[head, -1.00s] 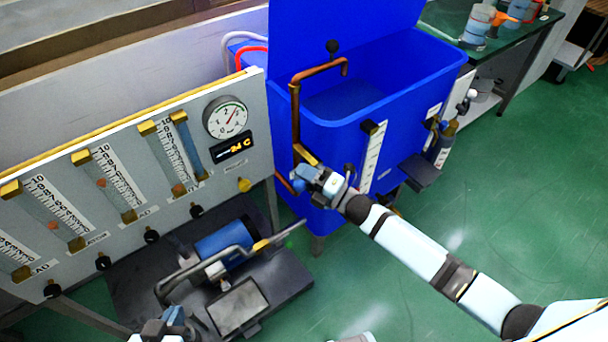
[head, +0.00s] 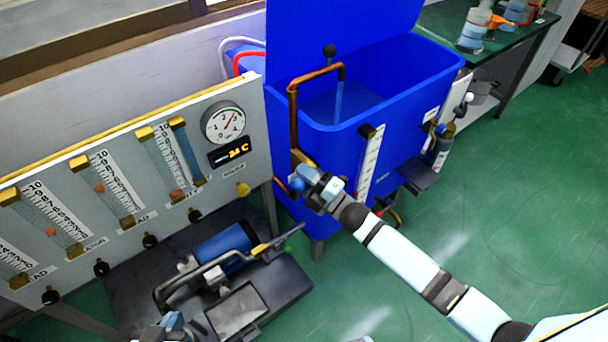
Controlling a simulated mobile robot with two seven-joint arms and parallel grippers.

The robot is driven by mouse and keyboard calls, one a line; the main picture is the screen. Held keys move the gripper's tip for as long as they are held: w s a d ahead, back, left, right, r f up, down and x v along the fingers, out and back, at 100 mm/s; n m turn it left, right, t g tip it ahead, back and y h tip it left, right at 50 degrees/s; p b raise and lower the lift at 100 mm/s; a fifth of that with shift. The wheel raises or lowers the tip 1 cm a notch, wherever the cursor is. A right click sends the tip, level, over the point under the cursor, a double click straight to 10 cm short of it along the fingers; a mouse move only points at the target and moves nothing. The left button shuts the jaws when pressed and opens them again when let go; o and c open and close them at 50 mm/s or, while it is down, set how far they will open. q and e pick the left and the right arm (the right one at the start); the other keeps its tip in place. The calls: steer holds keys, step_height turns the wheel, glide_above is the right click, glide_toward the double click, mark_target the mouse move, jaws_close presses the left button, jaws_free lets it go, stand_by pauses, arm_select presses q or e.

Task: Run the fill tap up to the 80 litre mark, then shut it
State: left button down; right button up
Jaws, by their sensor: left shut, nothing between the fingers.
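The blue tank (head: 420,110) stands open at the centre. A copper fill pipe (head: 293,115) rises at its left side and bends over the rim. A thin pale stream of water (head: 339,100) falls from its spout into the tank. The white level scale (head: 371,160) is on the tank's front; its marks are too small to read. My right gripper (head: 299,181) is at the brass tap (head: 303,158) low on the pipe; its fingers are too small to tell open or shut. My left gripper (head: 172,320) is shut and empty at the bottom edge, partly cut off.
A grey panel (head: 228,90) with several flow tubes, a round dial and a temperature display stands on the left. A blue pump (head: 225,245) with pipes sits on a dark base below. A green-topped bench (head: 440,25) is at upper right.

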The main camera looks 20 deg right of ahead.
steer(key=shift+r, duration=0.15)
steer(key=shift+d, duration=0.1)
steer(key=v, duration=1.3)
steer(key=shift+s+d+p, duration=0.2)
steer(key=shift+s+p, duration=0.1)
